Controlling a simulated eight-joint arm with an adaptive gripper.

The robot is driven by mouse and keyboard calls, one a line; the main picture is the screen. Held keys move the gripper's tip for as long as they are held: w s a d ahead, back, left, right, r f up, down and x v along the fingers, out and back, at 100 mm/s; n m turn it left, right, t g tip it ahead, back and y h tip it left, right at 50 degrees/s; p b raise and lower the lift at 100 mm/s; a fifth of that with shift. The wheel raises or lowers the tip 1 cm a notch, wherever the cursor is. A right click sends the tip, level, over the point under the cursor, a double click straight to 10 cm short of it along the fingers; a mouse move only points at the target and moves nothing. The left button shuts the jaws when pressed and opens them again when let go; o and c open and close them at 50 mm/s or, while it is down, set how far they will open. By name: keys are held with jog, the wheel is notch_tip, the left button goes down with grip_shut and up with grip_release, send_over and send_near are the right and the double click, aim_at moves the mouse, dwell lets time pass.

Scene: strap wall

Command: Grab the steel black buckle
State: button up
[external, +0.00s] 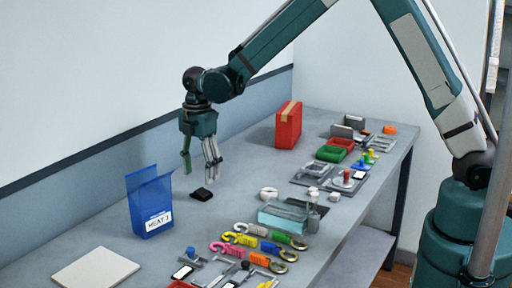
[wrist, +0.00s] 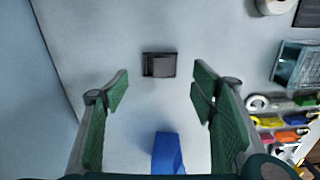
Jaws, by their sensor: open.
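The black buckle (external: 201,194) is a small dark block lying flat on the grey table, right of the blue bin in the external view. In the wrist view the buckle (wrist: 159,65) lies beyond my fingertips, roughly centred between them. My gripper (external: 201,172) is open and empty, pointing down above the table close to the buckle. In the wrist view my gripper (wrist: 161,82) shows its two green-padded fingers spread wide, with bare table between them. No finger touches the buckle.
A blue bin (external: 150,202) with a white label stands left of the buckle; its blue edge (wrist: 167,153) shows between my fingers. Coloured hooks (external: 262,243), a clear box (external: 283,216) and a white roll (external: 268,193) lie to the right. A red box (external: 288,124) stands behind. The table around the buckle is clear.

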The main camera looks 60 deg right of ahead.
aim_at(199, 192)
jog(key=shift+f, duration=0.6)
jog(key=shift+f, duration=2.6)
jog(key=c, duration=1)
